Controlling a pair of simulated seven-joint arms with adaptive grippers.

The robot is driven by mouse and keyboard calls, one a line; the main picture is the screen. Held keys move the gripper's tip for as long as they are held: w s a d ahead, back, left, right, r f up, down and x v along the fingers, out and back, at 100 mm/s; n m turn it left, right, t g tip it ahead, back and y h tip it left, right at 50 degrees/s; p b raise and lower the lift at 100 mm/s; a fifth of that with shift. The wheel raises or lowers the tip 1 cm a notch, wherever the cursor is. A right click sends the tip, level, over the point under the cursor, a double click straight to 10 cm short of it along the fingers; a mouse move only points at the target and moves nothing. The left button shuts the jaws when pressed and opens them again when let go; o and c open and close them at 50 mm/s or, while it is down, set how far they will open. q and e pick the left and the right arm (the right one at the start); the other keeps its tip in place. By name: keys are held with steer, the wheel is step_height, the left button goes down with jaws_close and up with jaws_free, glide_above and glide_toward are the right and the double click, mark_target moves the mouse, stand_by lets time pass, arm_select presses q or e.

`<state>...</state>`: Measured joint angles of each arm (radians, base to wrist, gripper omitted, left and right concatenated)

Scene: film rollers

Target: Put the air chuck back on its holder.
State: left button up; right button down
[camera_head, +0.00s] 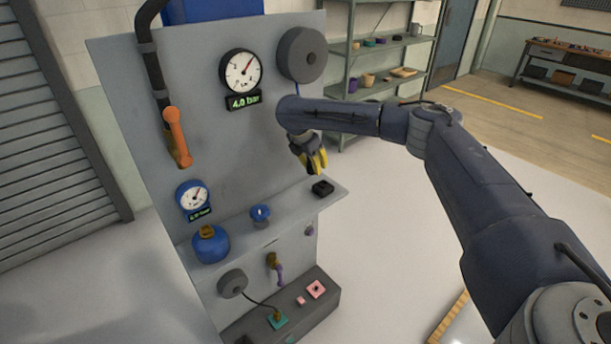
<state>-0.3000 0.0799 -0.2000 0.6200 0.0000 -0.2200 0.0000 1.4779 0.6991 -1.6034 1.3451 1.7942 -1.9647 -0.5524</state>
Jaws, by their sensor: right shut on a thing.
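My right gripper (313,161), with yellow fingertips, is shut in front of the grey panel, above the right end of its small shelf. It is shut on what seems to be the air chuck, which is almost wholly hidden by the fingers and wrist. A thin blue hose (297,90) comes down from the round grey reel (301,55) and passes behind my right arm. A small black block (322,188), perhaps the holder, sits on the shelf just below the fingertips, apart from them. My left gripper is out of view.
The panel (125,75) carries a large gauge (241,71), a small gauge (194,198) and an orange-handled pipe (177,137). A blue canister (211,244) and blue knob (260,215) are at the shelf. A brass and purple fitting (276,268) is below.

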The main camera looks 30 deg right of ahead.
steer(key=w+d+n+t, duration=0.1)
steer(key=w+d+n, duration=0.1)
steer(key=d+n, duration=0.3)
steer(key=shift+m+y, duration=0.3)
steer(key=shift+m, duration=0.4)
steer(key=shift+w+d+f, duration=0.1)
steer(key=shift+d+f, duration=0.05)
steer(key=shift+f, duration=1)
steer(key=shift+d+f, duration=0.15)
steer(key=shift+f, duration=0.95)
steer(key=shift+w+d+f, duration=0.1)
steer(key=shift+d+f, duration=0.05)
steer(key=shift+f, duration=1)
steer(key=shift+f, duration=0.6)
steer(key=c, duration=1.1)
jaws_free()
